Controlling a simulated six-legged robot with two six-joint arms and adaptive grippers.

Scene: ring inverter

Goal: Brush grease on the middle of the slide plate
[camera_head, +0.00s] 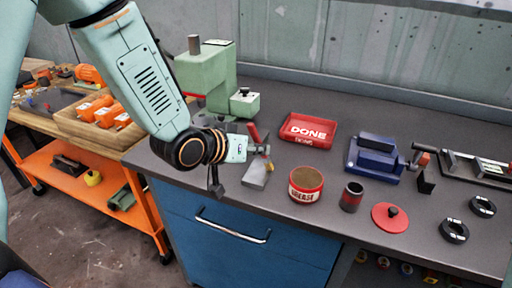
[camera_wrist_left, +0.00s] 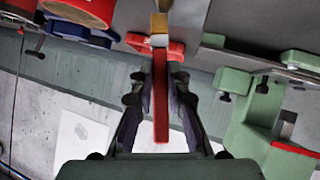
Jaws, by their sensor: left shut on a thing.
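My left gripper (camera_head: 258,149) is above the bench near the green machine, fingers shut on a red-handled brush (camera_head: 254,132). A grey metal plate (camera_head: 255,177), which looks like the slide plate, lies just below the gripper. I cannot tell whether the brush touches it. The open red grease can (camera_head: 306,184) stands to its right, brown grease inside. My right gripper is not in view.
A green machine (camera_head: 206,78) stands behind the gripper. A red DONE tray (camera_head: 308,130), a blue fixture (camera_head: 374,154), a dark red-banded cup (camera_head: 351,197), a red lid (camera_head: 390,217) and black rings (camera_head: 454,230) stand to the right. An orange cart (camera_head: 105,205) is at left.

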